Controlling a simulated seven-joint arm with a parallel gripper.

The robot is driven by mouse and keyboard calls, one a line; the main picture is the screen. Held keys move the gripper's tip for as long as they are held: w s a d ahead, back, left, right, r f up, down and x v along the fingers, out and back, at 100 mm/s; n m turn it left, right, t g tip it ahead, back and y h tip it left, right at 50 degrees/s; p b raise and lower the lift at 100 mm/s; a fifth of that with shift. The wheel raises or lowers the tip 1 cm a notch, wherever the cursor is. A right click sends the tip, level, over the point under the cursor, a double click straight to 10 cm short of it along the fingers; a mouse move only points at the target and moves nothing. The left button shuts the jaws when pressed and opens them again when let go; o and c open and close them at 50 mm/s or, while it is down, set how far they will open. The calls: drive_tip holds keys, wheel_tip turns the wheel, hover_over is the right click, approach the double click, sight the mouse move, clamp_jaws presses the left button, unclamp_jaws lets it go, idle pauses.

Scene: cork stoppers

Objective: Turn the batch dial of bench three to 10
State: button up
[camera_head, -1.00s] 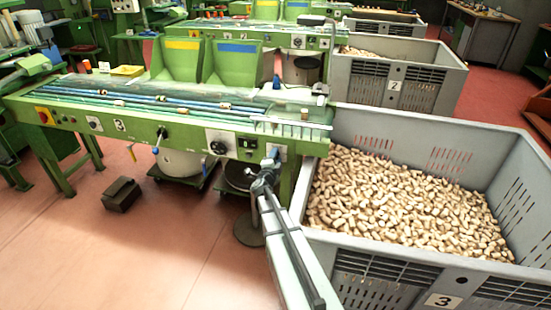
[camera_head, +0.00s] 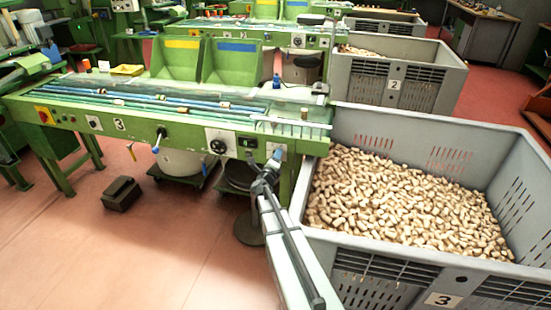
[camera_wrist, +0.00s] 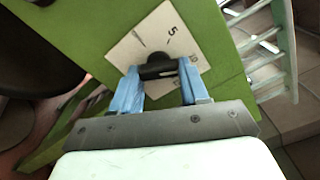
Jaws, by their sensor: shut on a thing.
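The batch dial of bench three (camera_head: 60,112) has a pale square plate (camera_wrist: 143,47) with tick marks and a printed 5; it looks turned askew in the wrist view. Its black knob (camera_wrist: 157,66) sits between my two blue fingers. My gripper (camera_wrist: 160,74) is shut on this knob. I cannot tell which mark the knob points to. In the head view my gripper (camera_head: 273,160) is at the right end of the bench's green front and covers most of the dial.
A white plate with a black handwheel (camera_head: 219,145) and a small dark-faced box (camera_head: 247,142) are left of my gripper. A grey crate of corks marked 3 (camera_head: 443,300) stands close on the right. A black stool (camera_head: 245,175) is under the bench.

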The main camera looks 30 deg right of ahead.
drive_tip(key=shift+m, duration=0.3)
drive_tip(key=o, duration=1.1)
drive_tip(key=shift+c, duration=0.2)
drive_tip(key=v, duration=1.4)
drive_tip(key=shift+w, duration=0.1)
